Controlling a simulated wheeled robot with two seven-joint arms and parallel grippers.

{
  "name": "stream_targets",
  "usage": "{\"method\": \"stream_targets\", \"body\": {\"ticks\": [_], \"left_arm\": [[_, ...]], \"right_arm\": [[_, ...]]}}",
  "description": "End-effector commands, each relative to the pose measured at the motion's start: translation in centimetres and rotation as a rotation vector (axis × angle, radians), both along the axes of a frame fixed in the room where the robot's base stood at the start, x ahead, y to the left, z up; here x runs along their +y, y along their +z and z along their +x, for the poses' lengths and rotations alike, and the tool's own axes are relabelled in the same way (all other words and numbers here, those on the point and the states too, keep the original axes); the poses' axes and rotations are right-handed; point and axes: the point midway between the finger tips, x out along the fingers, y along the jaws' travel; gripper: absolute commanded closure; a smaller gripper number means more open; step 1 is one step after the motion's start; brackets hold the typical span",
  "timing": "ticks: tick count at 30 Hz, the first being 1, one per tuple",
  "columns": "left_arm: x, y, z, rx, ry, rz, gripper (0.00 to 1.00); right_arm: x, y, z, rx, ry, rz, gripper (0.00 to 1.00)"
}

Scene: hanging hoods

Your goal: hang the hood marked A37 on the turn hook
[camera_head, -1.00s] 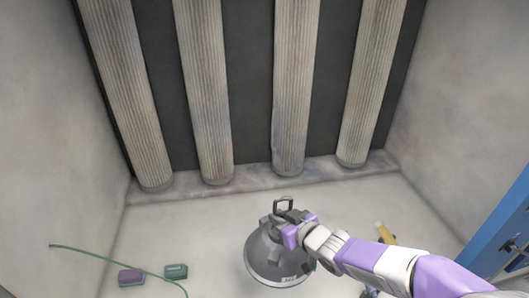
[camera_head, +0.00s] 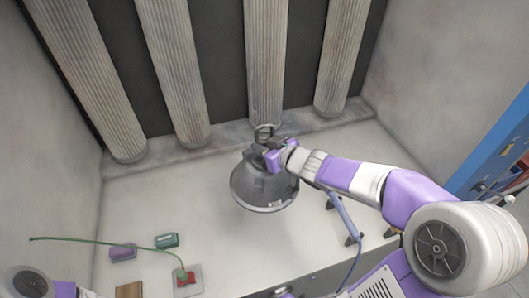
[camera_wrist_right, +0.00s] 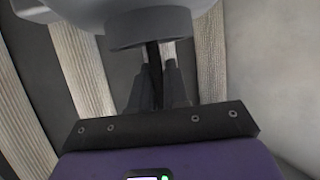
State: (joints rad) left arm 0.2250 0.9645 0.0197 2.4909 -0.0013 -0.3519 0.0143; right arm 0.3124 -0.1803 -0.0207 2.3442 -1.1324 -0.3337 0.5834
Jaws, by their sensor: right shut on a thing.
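The hood (camera_head: 250,190) is a grey bell shape with a loop on top (camera_head: 264,130) and a pale label (camera_head: 277,204) near its rim, too small to read. It hangs roughly upright in the middle of the head view. My right gripper (camera_head: 270,152) is shut on it near the top, just under the loop. In the right wrist view, the hood's grey body (camera_wrist_right: 150,28) fills the top, and my right gripper's dark fingers (camera_wrist_right: 158,80) reach it. I cannot make out the turn hook. My left gripper is out of view; only part of that arm shows at bottom left.
Ribbed columns (camera_head: 265,60) stand along the dark back wall. On the pale bench top (camera_head: 150,200) lie a purple box (camera_head: 122,252), a green box (camera_head: 166,241), a green cable (camera_head: 90,240), a red button plate (camera_head: 187,281) and a brown block (camera_head: 129,290). A blue cabinet (camera_head: 490,150) stands right.

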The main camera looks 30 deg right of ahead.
Motion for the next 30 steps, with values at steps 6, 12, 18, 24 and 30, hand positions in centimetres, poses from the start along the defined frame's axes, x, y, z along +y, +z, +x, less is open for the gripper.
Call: {"method": "stream_targets", "body": {"ticks": [6,12,18,24,30], "left_arm": [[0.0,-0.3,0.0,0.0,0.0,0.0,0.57],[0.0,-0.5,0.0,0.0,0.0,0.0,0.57],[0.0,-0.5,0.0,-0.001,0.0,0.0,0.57],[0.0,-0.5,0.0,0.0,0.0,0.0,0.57],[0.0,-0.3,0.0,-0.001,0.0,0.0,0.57]], "right_arm": [[-0.4,0.0,1.8,-0.004,0.001,0.001,1.0],[-0.7,-0.1,3.3,-0.004,0.001,0.0,1.0],[-0.9,0.0,4.0,-0.004,0.001,0.001,1.0],[-0.9,0.0,4.0,-0.004,0.001,0.001,1.0],[-1.0,0.0,4.3,-0.004,0.001,0.0,1.0]]}}
